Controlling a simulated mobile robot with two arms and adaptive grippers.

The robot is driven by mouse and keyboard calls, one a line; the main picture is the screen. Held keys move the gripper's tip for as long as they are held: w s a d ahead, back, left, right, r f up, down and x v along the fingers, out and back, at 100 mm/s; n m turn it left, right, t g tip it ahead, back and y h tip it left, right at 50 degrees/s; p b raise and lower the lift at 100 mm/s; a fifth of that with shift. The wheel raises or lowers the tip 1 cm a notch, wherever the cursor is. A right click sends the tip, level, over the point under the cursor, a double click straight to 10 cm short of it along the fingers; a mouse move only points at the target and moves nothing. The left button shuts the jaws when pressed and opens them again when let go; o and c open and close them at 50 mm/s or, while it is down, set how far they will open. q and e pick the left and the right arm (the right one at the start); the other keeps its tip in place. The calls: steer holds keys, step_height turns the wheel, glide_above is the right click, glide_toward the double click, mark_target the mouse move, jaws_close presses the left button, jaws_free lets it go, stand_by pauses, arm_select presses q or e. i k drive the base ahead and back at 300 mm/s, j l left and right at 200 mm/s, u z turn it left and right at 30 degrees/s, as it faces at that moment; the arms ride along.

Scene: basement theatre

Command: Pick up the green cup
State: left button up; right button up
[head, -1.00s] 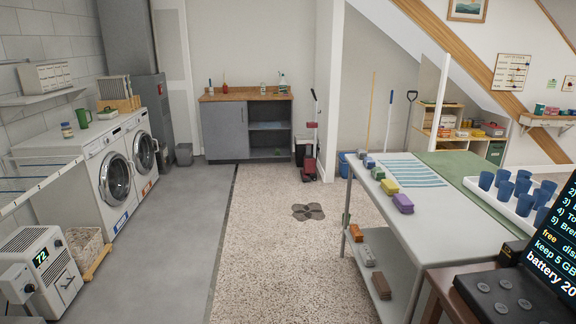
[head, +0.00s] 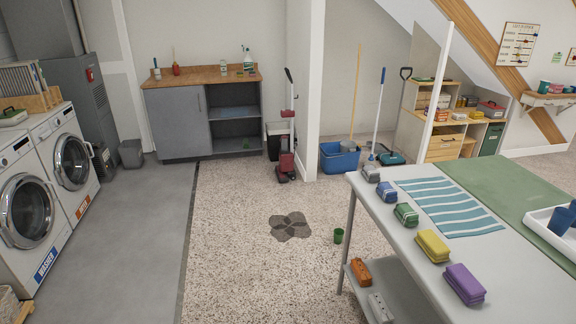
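A small green cup (head: 338,236) stands on the speckled floor, just left of the grey table and right of a dark flower-shaped floor patch. It looks upright, and nothing touches it. Neither of my grippers is in view.
The grey table (head: 408,249) at right carries a striped cloth (head: 447,205), several coloured bundles and a white tray (head: 541,216) with blue cups. Its lower shelf holds an orange block (head: 361,271). A blue bucket (head: 339,158) stands behind. The floor left of the cup is open.

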mark_target(338, 233)
steer(key=i+j+z, duration=0.25)
steer(key=i, duration=0.15)
steer(key=i+j+z, duration=0.1)
steer(key=i+z, duration=0.15)
steer(key=i, duration=0.15)
steer(key=i+j+z, duration=0.25)
steer(key=i, duration=0.15)
steer(key=u, duration=0.95)
steer(key=i+j, duration=0.1)
steer(key=i, duration=1.5)
steer(key=i+z, duration=0.2)
steer(key=i, duration=0.35)
steer(key=i+z, duration=0.25)
steer(key=i, duration=0.25)
steer(key=i+j+z, duration=0.2)
steer(key=i, duration=0.35)
steer(key=i+j+z, duration=0.25)
steer(key=i, duration=0.25)
steer(key=i+l+z, duration=0.25)
steer(key=i+z, duration=0.75)
steer(key=i+j+z, duration=0.1)
steer(key=i+z, duration=0.4)
steer(key=i+j+z, duration=0.45)
steer(key=i+l+z, duration=0.25)
steer(key=z, duration=0.2)
steer(key=i+z, duration=0.85)
steer(key=i+j+z, duration=0.25)
steer(key=i+z, duration=0.3)
steer(key=z, duration=2.2)
